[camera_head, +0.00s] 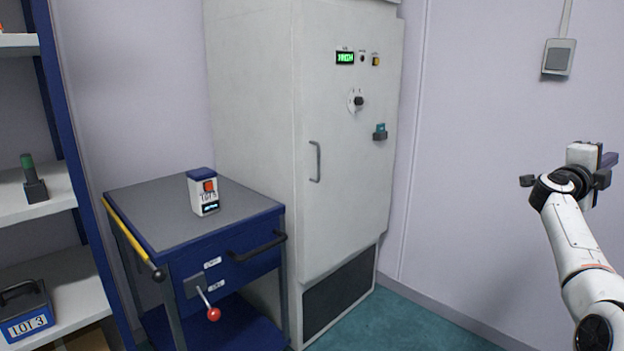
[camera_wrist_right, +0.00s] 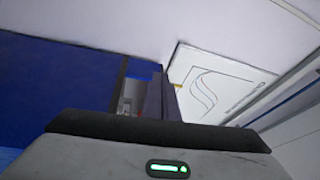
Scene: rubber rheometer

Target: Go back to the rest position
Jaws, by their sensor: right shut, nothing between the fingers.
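My right arm rises from the lower right corner of the head view. Its gripper (camera_head: 606,161) is held up in front of the bare wall, apart from the cabinet and the cart. In the right wrist view the dark fingers (camera_wrist_right: 155,102) are together with nothing between them. My left gripper does not show in either view.
A tall grey cabinet (camera_head: 350,215) with knob and display stands in the middle. Shelves (camera_head: 75,285) hold a LOT 3 case (camera_head: 25,312). A wall switch (camera_head: 558,57) is upper right. Floor at lower right is clear.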

